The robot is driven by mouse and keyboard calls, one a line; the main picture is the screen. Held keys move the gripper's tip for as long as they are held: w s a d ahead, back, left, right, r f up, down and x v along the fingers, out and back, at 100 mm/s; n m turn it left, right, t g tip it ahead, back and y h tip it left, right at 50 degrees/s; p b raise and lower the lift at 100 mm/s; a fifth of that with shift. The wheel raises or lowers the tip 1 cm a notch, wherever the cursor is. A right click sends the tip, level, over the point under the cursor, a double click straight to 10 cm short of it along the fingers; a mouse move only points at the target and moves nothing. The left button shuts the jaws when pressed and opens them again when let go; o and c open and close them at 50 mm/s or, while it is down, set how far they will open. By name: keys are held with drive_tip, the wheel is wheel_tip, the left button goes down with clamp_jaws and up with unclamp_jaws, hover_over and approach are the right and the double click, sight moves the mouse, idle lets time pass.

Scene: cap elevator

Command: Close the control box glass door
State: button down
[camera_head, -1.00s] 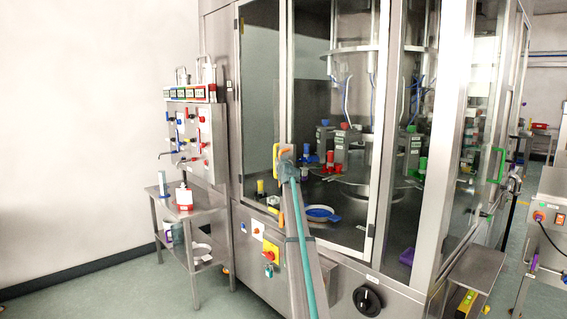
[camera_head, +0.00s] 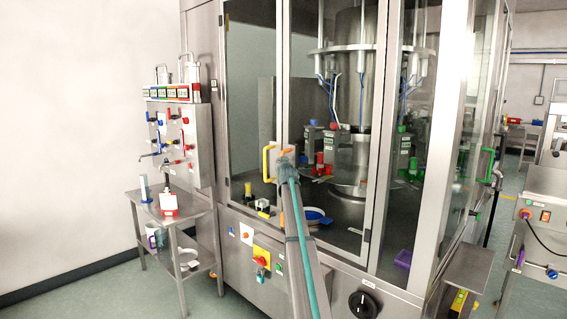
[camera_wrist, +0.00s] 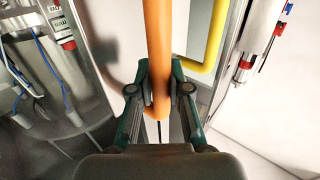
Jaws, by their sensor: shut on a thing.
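The glass door (camera_head: 252,90) is a tall framed pane on the front left of a steel machine, left of a larger glass pane (camera_head: 310,95). Whether a gap stands between the frames cannot be told. A yellow handle (camera_head: 266,166) sits just left of my gripper (camera_head: 285,158) in the head view. In the wrist view my gripper (camera_wrist: 160,88) is shut on an orange bar handle (camera_wrist: 158,45), with the fingers on either side of its end. The yellow handle (camera_wrist: 206,42) runs beside it, to the right. My arm hides part of the machine front below.
A steel side table (camera_head: 168,216) with small items stands at the left, below a wall-mounted panel (camera_head: 182,140). A red and yellow switch (camera_head: 262,257) and a black knob (camera_head: 362,302) are on the machine's lower front. Floor is clear at the lower left.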

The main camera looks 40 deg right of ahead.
drive_tip(key=c, duration=1.1)
unclamp_jaws()
drive_tip(key=shift+s+d+f, duration=0.1)
drive_tip(key=shift+s+d, duration=0.1)
drive_tip(key=shift+s, duration=0.15)
drive_tip(key=shift+w+a, duration=0.1)
drive_tip(key=shift+a, duration=0.1)
drive_tip(key=v, duration=1.2)
